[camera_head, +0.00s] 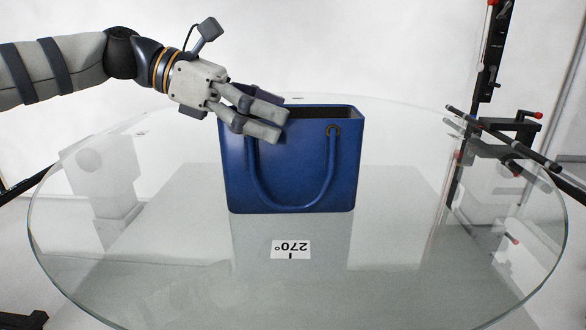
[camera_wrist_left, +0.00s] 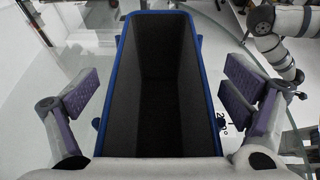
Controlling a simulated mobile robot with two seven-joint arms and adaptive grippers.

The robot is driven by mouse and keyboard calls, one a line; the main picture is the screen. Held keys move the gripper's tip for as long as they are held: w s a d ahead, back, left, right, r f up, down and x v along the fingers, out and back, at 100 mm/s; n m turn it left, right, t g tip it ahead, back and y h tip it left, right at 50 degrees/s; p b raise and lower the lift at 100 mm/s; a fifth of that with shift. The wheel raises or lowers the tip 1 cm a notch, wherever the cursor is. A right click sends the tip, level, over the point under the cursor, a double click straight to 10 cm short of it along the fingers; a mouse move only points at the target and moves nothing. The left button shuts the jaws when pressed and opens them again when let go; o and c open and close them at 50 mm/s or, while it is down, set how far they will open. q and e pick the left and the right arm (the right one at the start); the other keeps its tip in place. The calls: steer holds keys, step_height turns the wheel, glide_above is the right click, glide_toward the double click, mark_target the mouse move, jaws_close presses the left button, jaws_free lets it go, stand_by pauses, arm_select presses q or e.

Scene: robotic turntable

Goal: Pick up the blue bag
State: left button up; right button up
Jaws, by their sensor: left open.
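A blue bag (camera_head: 290,170) stands upright on the round glass turntable (camera_head: 150,265), its top open and a blue handle loop hanging down its front. My left gripper (camera_head: 268,115) comes in from the left and hovers over the bag's left top edge. In the left wrist view, the bag (camera_wrist_left: 125,75) shows from above with its dark, empty inside. The open fingers of my left gripper (camera_wrist_left: 165,95) lie on either side of it, with a gap to each side. In the head view the fingers hide the bag's top left corner. My right gripper is not seen.
A white label reading 270° (camera_head: 291,250) lies on the glass in front of the bag. A black stand with rods and red tips (camera_head: 500,130) rises at the right edge. The glass around the bag is clear.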

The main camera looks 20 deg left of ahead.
arm_select(q)
steer(key=shift+w+d+f, duration=0.1)
steer(key=shift+w+d, duration=0.05)
steer(key=shift+c, duration=0.5)
steer(key=c, duration=1.8)
